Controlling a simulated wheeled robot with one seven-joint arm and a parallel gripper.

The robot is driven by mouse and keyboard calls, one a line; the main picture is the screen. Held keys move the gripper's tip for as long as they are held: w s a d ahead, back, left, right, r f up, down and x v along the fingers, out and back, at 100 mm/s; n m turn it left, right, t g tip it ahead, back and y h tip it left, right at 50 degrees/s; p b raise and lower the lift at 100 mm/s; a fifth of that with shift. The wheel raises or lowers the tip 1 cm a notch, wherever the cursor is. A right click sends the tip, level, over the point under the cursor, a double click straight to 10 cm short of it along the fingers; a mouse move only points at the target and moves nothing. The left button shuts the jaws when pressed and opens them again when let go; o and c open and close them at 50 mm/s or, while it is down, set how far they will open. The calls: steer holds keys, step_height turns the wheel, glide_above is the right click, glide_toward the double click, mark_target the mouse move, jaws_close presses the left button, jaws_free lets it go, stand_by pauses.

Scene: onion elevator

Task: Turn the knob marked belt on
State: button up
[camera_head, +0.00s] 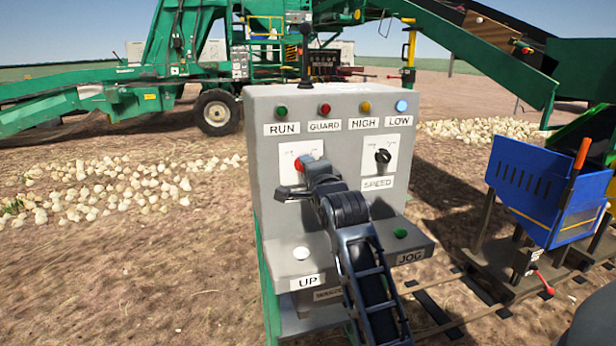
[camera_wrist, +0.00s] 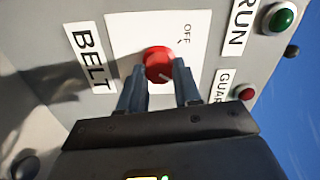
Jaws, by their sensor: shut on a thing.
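The red belt knob (camera_wrist: 158,63) sits on a white plate beside the BELT label (camera_wrist: 90,57) in the wrist view. The word OFF is readable on the plate; the rest of its markings are hidden or unclear. My gripper (camera_wrist: 160,82) is shut on the knob, one finger on each side. In the head view the knob (camera_head: 301,164) shows only in part behind my gripper (camera_head: 306,176), on the left of the grey control panel (camera_head: 265,180). My arm hides the BELT label there.
The black SPEED knob (camera_head: 382,156) is right of my gripper. RUN, GUARD, HIGH and LOW lamps line the top; LOW (camera_head: 401,106) glows blue. A white UP button (camera_head: 301,253) and green JOG button (camera_head: 400,233) are on the lower ledge. A blue cart (camera_head: 540,190) stands at right.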

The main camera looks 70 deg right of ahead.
steer(key=shift+f+m+b, duration=0.1)
steer(key=shift+m+b, duration=0.25)
steer(key=shift+m, duration=0.65)
steer(key=o, duration=1.1)
steer(key=shift+c, duration=0.2)
steer(key=b+v, duration=0.1)
steer(key=v, duration=0.6)
steer(key=shift+s+a, duration=0.25)
steer(key=shift+a, duration=0.05)
